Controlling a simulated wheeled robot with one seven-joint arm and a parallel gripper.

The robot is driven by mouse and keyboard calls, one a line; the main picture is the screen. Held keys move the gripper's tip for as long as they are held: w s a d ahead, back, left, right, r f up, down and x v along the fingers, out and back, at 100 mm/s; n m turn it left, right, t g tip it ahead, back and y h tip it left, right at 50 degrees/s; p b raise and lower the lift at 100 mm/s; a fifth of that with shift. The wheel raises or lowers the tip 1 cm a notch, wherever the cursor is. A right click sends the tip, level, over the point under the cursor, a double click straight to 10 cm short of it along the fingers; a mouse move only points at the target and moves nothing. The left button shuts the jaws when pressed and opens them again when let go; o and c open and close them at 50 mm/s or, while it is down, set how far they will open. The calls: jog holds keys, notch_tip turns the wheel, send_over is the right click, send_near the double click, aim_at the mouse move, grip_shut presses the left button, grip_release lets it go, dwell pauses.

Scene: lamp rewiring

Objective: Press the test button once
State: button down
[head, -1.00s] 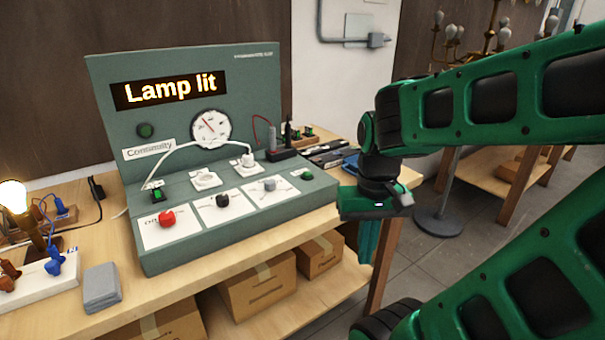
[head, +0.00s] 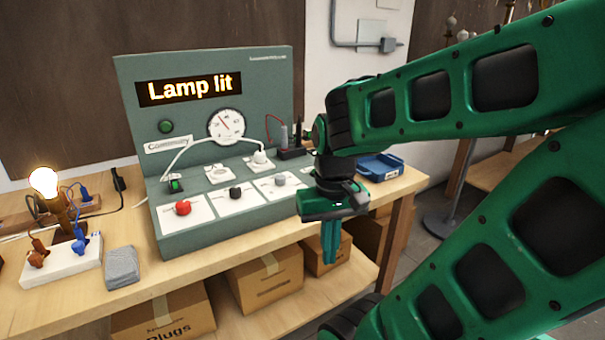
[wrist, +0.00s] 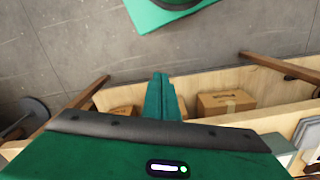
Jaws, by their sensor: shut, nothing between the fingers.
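The green-grey test panel (head: 205,237) stands on the bench, and its display (head: 189,88) reads "Lamp lit". Its sloped front carries a red knob (head: 183,208), a black knob (head: 236,193) and a grey knob (head: 279,180). A green switch (head: 176,186) sits at its left. I cannot read a label marking the test button; the panel's right end, where a small green button showed earlier, is hidden behind my gripper. My gripper (head: 331,260) is shut and empty, pointing down beside the panel's right end. In the wrist view its fingers (wrist: 160,85) are together, apart from the panel.
A lit bulb (head: 44,182) stands on a lamp at the left, beside a white block (head: 62,264) with plugs. A grey box (head: 122,267) lies by the panel. A blue tray (head: 380,166) sits at the bench's right end. Cardboard boxes (head: 266,282) fill the lower shelf.

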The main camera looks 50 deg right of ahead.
jog(key=w+d+r+m+t, duration=0.1)
jog(key=w+d+r+t, duration=0.2)
jog(key=w+d, duration=0.5)
jog(key=w+d+r+m+t+h, duration=0.1)
jog(key=w+d+r+t, duration=0.2)
jog(key=w+d+r, duration=0.2)
jog(key=w+d+r+m+t, duration=0.2)
jog(key=w+d+r, duration=0.3)
jog(key=w+d, duration=0.6)
jog(key=shift+w+d+t, duration=0.4)
jog(key=shift+w+t, duration=0.15)
jog(key=shift+t, duration=0.15)
jog(key=shift+r, duration=0.1)
jog(key=shift+f, duration=4.4)
jog(key=shift+f, duration=0.1)
jog(key=shift+s+f, duration=0.1)
jog(key=shift+f, duration=0.2)
